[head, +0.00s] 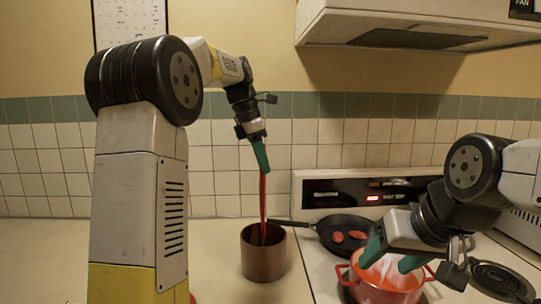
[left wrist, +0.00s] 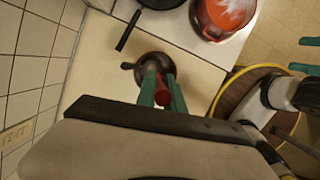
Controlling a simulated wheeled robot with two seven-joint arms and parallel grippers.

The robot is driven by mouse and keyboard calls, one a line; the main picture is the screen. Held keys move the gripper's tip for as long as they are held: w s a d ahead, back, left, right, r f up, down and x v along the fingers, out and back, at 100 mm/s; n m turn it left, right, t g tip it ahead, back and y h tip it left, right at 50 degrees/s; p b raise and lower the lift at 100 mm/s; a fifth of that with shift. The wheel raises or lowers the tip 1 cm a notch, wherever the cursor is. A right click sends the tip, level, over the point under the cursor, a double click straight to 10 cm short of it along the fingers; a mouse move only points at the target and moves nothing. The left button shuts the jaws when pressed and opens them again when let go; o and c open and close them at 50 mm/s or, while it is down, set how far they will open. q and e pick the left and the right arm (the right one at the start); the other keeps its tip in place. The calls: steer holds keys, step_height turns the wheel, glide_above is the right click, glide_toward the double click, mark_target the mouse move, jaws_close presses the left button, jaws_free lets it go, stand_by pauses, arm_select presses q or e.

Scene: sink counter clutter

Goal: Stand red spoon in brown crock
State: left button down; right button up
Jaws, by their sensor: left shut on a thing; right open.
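The red spoon (head: 263,200) hangs nearly upright in the head view, its lower end inside the mouth of the brown crock (head: 265,262). The crock's front wall hides the spoon's tip, so I cannot tell whether it touches the bottom. My left gripper (head: 261,158) is shut on the spoon's upper end, well above the crock's rim. In the left wrist view the green fingers hold the red spoon end (left wrist: 162,92) with the dark round crock (left wrist: 153,63) beyond. My right gripper (head: 392,258) is open at the red pot (head: 385,290).
A black frying pan (head: 347,244) with reddish pieces sits on the stove behind the crock, its handle reaching toward the crock's rim. A range hood (head: 400,28) hangs above the stove. The counter left of the crock is clear.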

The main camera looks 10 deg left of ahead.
arm_select(q)
steer(key=shift+f, duration=2.65)
steer(key=c, duration=1.4)
jaws_free()
steer(key=shift+o, duration=0.2)
steer(key=w+v, duration=0.1)
steer(key=v, duration=0.6)
steer(key=shift+s+r, duration=0.4)
steer(key=shift+s, duration=0.1)
steer(key=shift+a, duration=0.1)
